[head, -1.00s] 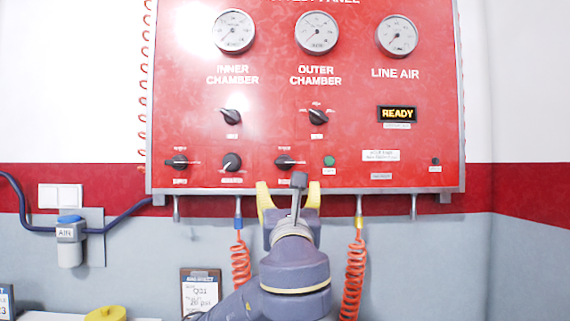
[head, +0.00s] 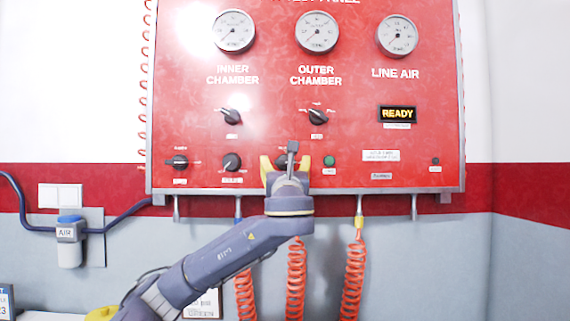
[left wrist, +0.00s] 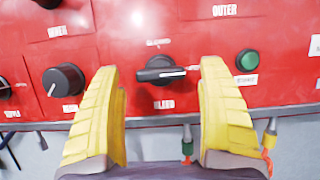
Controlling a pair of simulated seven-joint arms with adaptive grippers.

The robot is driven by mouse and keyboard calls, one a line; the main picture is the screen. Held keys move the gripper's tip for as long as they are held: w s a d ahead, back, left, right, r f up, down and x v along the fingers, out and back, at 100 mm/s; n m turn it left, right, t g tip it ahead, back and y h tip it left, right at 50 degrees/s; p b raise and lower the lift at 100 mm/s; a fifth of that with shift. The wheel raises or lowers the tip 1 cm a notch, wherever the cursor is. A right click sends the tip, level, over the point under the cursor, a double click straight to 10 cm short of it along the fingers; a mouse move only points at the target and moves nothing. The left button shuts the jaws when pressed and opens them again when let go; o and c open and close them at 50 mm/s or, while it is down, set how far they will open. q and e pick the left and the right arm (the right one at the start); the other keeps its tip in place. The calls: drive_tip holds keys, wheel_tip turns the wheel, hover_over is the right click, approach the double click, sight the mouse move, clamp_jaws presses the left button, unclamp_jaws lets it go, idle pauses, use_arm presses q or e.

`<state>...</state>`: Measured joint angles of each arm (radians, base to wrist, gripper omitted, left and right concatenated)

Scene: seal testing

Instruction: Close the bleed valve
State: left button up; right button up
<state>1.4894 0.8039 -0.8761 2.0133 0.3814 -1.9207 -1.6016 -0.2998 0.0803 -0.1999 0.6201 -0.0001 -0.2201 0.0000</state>
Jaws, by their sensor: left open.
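The bleed valve is a black knob on the red panel, labelled BLEED in the left wrist view (left wrist: 160,70). Its pointer lies roughly horizontal. In the head view the knob (head: 282,160) is mostly hidden behind my left gripper (head: 286,163). My left gripper is open, with its yellow fingers on either side of the knob in the left wrist view (left wrist: 160,95). The fingers appear apart from the knob; the gap in depth is hard to tell. My right gripper is not in view.
A green button (head: 329,161) sits close to the right of the bleed knob. Another black knob (head: 232,162) is to its left, and one more knob (head: 317,116) is above. Coiled orange hoses (head: 355,280) hang below the panel (head: 420,150).

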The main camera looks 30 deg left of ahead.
use_arm(q)
drive_tip(key=shift+x, duration=1.05)
drive_tip(key=c, duration=1.3)
